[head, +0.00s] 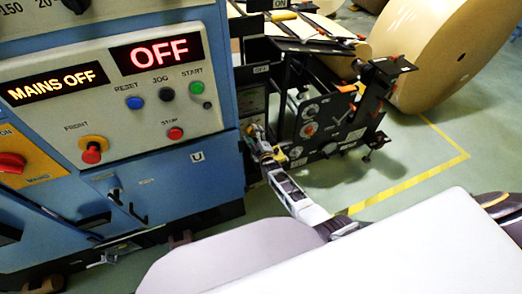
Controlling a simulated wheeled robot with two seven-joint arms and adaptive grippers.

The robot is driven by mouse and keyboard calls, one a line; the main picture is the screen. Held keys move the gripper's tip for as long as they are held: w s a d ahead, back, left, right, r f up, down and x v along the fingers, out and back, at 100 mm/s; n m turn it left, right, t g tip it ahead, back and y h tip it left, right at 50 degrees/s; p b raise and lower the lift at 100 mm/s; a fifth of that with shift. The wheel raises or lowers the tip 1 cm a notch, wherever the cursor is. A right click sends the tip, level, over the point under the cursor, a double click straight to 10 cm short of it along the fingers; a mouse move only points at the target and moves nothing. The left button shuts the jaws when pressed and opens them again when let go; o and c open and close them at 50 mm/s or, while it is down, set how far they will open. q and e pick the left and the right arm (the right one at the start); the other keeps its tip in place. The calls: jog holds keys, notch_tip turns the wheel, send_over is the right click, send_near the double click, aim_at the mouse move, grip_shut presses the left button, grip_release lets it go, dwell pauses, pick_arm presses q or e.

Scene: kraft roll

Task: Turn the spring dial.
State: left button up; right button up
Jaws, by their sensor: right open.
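A black machine frame (345,115) stands right of the blue cabinet. Its side plate carries several small round dials and labels, including a pale dial with a red mark (308,129). The lettering is too small to tell which one is the spring dial. My right gripper (258,136) is open at the end of the arm reaching up from the bottom middle. In the picture it lies left of the dials, by the gap between cabinet and frame. I cannot tell whether it touches anything. My left gripper is out of view.
The blue cabinet (185,185) fills the left, with MAINS OFF (52,83) and OFF (156,55) displays, push buttons and a red mains switch (12,163). A large kraft roll (450,50) stands at the back right. Green floor with a yellow line (405,184) lies clear at right.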

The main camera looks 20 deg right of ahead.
jog(key=s, duration=1.1)
jog(key=shift+d, duration=0.15)
dwell(0.4)
dwell(0.5)
jog(key=s+f+m+g+p, duration=0.5)
jog(key=s+f+g+p, duration=0.45)
jog(key=s+f, duration=1.15)
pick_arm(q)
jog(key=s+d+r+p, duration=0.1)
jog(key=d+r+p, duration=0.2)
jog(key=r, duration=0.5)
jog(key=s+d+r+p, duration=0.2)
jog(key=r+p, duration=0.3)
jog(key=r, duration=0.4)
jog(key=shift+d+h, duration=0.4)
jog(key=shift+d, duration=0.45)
pick_arm(e)
jog(key=s+d+f+m+g, duration=0.1)
jog(key=s+g, duration=0.1)
jog(key=s, duration=0.9)
jog(key=s+d+f+m+g, duration=0.2)
jog(key=s+g, duration=0.1)
jog(key=s, duration=0.8)
jog(key=s+d+f+m+g, duration=0.1)
jog(key=s+d+g, duration=0.1)
jog(key=s, duration=0.9)
jog(key=shift+s+f+m+h, duration=0.3)
jog(key=shift+f, duration=0.05)
